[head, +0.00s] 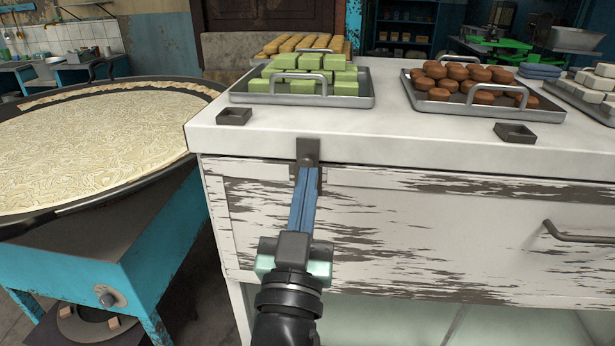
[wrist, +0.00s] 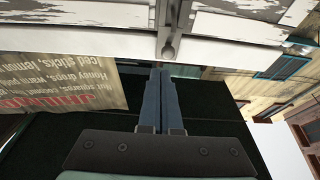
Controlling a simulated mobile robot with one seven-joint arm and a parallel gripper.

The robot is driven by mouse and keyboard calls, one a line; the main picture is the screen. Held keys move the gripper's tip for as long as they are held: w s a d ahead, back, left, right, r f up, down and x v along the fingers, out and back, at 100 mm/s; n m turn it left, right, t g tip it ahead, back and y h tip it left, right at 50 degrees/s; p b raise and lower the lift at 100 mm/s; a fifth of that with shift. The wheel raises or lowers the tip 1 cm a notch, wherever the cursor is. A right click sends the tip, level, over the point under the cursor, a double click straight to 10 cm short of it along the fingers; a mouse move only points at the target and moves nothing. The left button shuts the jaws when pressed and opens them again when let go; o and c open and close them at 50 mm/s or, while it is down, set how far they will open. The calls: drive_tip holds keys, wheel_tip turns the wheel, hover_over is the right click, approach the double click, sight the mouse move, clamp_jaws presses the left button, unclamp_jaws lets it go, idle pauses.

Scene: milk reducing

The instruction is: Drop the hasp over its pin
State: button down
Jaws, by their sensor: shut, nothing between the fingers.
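A grey metal fitting (head: 308,152), which looks like the hasp's mount, sits at the top front edge of the white counter. A narrow grey strip runs down from it, partly hidden behind my fingers. In the wrist view a grey strip (wrist: 168,18) crosses the pale edge, with a rounded knob (wrist: 169,48) at its end. I cannot tell which part is hasp and which is pin. My gripper (head: 308,170) has its blue fingers shut and empty, overlapping the fitting's lower part in the head view. In the wrist view my fingertips (wrist: 160,72) are just below the knob; contact is unclear.
The counter front (head: 440,225) has peeling paint and a drawer handle (head: 580,235) at right. Trays of green blocks (head: 300,85) and brown rounds (head: 480,85) stand on top, with small dark holders near the front edge. A wide pan (head: 85,150) stands at left.

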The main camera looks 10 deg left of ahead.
drive_tip(key=f+t+b, duration=0.1)
drive_tip(key=b, duration=0.2)
drive_tip(key=w+f+t+b, duration=0.1)
drive_tip(key=b, duration=0.3)
drive_tip(key=shift+f, duration=0.1)
drive_tip(key=shift+b, duration=0.5)
drive_tip(key=w+f+b, duration=0.1)
drive_tip(key=b, duration=0.1)
drive_tip(key=shift+b, duration=0.3)
drive_tip(key=shift+w, duration=0.1)
